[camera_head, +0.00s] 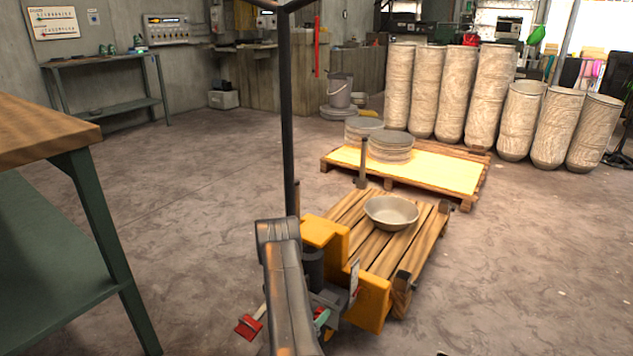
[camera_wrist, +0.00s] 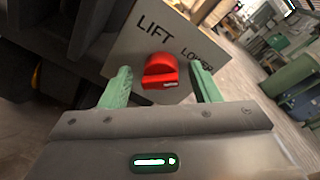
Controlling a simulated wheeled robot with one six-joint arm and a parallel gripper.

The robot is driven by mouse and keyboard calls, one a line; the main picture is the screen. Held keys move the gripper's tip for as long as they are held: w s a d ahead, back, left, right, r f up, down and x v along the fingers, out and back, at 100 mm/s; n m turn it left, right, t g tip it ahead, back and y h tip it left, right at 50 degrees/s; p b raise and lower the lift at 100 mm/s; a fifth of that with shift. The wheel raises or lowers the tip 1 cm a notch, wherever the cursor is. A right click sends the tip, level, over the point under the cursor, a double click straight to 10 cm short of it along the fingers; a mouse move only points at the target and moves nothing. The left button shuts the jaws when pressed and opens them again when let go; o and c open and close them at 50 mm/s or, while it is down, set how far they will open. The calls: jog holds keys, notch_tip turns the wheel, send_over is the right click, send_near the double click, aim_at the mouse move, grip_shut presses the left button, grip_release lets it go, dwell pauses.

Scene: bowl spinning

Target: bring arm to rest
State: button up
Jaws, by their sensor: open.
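My gripper (camera_wrist: 161,70) is open, with its two green fingers apart. A red knob (camera_wrist: 160,72) shows between the fingers in the wrist view, on a grey panel (camera_wrist: 128,48) marked LIFT and LOWER. I cannot tell whether either finger touches the knob. In the head view my arm reaches down at the bottom centre, and a green finger of my gripper (camera_head: 321,317) shows beside a yellow lifter (camera_head: 372,302). My arm hides part of the lifter.
A grey bowl (camera_head: 391,212) sits on a wooden pallet (camera_head: 350,214) by the lifter. Behind it, a second pallet (camera_head: 440,172) bears stacked discs (camera_head: 390,146). Tall cylinders (camera_head: 427,90) stand at the back right. A workbench (camera_head: 40,130) is at the left. Floor between is clear.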

jog(key=n+h+p, duration=0.1)
jog(key=n, duration=0.5)
jog(key=n+h+p, duration=0.1)
jog(key=n, duration=0.5)
jog(key=shift+w+a+f+n, duration=0.1)
jog(key=shift+f+n, duration=0.1)
jog(key=shift+n, duration=0.2)
jog(key=shift+g, duration=0.3)
